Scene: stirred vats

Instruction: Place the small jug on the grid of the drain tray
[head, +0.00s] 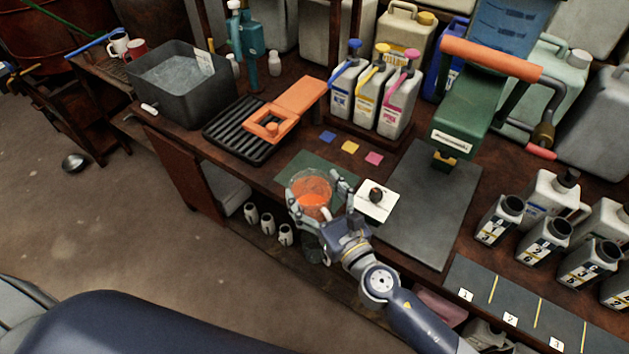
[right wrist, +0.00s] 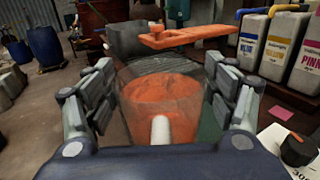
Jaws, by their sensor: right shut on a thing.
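The small jug (head: 311,192) is clear and holds orange liquid. It also shows in the right wrist view (right wrist: 160,105), between the fingers of my right gripper (head: 322,200), which is shut on it. The jug looks upright, over or on the dark green mat (head: 297,166) near the bench's front edge; I cannot tell whether it touches. The drain tray (head: 228,138) is a black ribbed grid to the left of the jug and farther back. My left gripper is not in view.
A grey bin (head: 175,98) stands left of the tray. Blue, yellow and pink labelled jugs (head: 390,98) stand behind. A white block with a black knob (head: 376,197) is right beside the gripper. A green press (head: 465,115) stands farther right. The tray's left part is bare.

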